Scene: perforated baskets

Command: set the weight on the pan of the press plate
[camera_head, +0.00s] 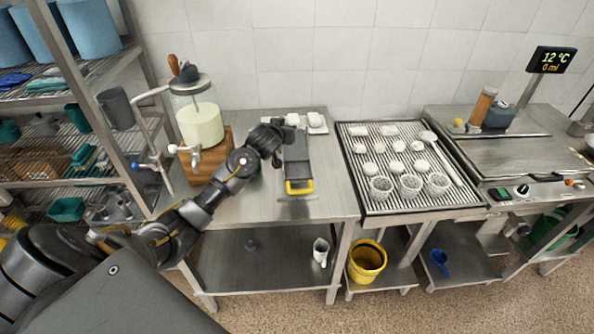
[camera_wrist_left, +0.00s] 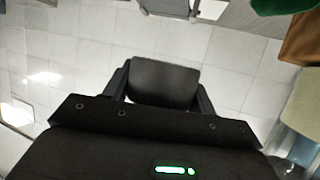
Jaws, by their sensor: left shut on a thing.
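My left gripper (camera_head: 278,157) is above the steel table, near its back middle. In the left wrist view my left gripper (camera_wrist_left: 163,90) is shut on a dark block (camera_wrist_left: 163,78), with one finger on each side of it. In the head view a grey slab with a yellow end (camera_head: 298,160) shows right beside the gripper, over the table. I cannot tell from this view whether the slab is the held block or a separate thing. I cannot clearly make out the press plate's pan. My right gripper is out of view.
A glass dispenser (camera_head: 199,118) on a wooden stand is left of the gripper. White pieces on a small tray (camera_head: 316,122) lie behind it. A slatted rack (camera_head: 387,208) with white lumps and perforated baskets (camera_head: 410,186) is to the right. The table front (camera_head: 270,208) is clear.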

